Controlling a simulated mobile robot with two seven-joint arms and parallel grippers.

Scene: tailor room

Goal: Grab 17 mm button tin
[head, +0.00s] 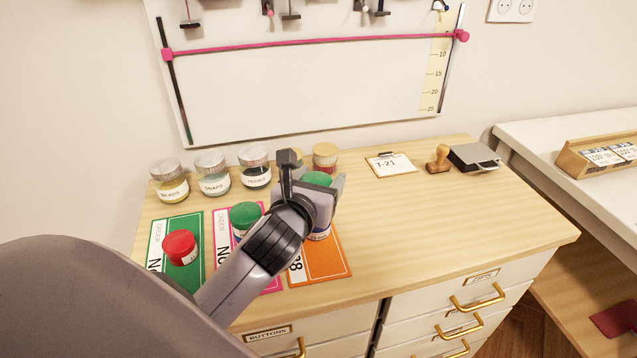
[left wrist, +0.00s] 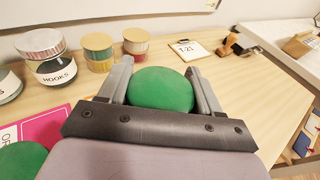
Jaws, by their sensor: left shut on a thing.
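My left gripper (head: 318,188) is shut on a green-lidded tin (head: 317,179) over the orange order card (head: 329,264). In the left wrist view the round green lid (left wrist: 161,89) sits between the two fingers of my left gripper (left wrist: 160,85). The tin's label is mostly hidden, so I cannot read its size. A second green-lidded tin (head: 245,215) stands on the pink card, left of my gripper. A red-lidded tin (head: 180,247) stands on the green card (head: 160,232). My right gripper is not in view.
Jars of beads (head: 170,184), snaps (head: 212,176) and hooks (head: 255,169) line the back of the cabinet top, with thread spools (head: 325,157) beside them. A clipboard (head: 391,166), wooden stamp (head: 438,159) and ink pad (head: 473,157) stand at the back right. The front right top is clear.

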